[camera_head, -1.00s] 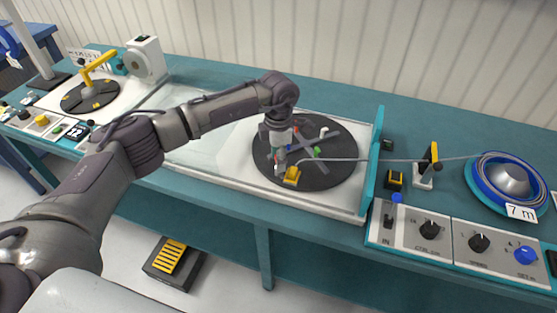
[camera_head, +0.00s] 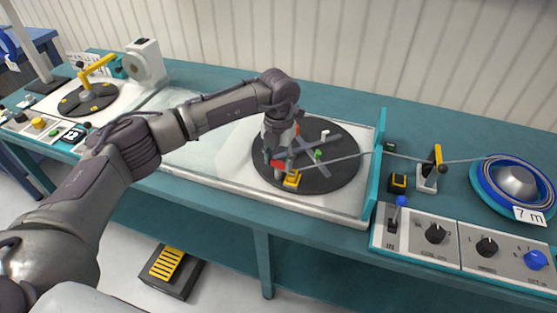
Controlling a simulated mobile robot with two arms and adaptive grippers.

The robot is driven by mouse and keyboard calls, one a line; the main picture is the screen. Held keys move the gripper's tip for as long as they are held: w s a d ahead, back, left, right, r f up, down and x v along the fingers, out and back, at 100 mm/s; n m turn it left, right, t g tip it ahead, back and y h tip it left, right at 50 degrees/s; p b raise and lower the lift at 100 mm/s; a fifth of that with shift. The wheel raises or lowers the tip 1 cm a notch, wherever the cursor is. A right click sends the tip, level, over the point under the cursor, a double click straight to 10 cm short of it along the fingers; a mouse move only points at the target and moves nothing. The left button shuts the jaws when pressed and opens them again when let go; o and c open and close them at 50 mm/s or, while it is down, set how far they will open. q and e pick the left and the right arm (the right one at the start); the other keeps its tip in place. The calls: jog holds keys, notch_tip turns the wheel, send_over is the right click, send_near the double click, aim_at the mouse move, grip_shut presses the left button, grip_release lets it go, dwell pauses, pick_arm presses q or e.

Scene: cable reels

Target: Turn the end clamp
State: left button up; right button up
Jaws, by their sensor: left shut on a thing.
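The black round plate (camera_head: 335,178) with a grey cross lies in the white tray at the middle of the bench. The end clamp, with a yellow block (camera_head: 292,179) and what seems to be a red part (camera_head: 279,163), is near the plate's front left. My left gripper (camera_head: 277,162) points down there and is shut on the red part, as far as can be told; its fingers partly hide it. The grey cable (camera_head: 342,159) runs from the right over the plate to the clamp. My right gripper is not in view.
A teal upright board (camera_head: 376,165) borders the tray on the right. Beyond it stand a cable guide with a yellow handle (camera_head: 437,158), a blue reel labelled 7 m (camera_head: 512,184) and a knob panel (camera_head: 462,243). A yellow crank (camera_head: 98,68) stands far left.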

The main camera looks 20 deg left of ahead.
aim_at(279, 162)
pick_arm(q)
jog(key=shift+r+n, duration=0.1)
jog(key=shift+n, duration=0.5)
jog(key=shift+w, duration=0.1)
jog(key=o, duration=1.2)
jog(key=shift+c, duration=0.2)
notch_tip(279, 162, up, 12)
jog(key=shift+d, duration=0.1)
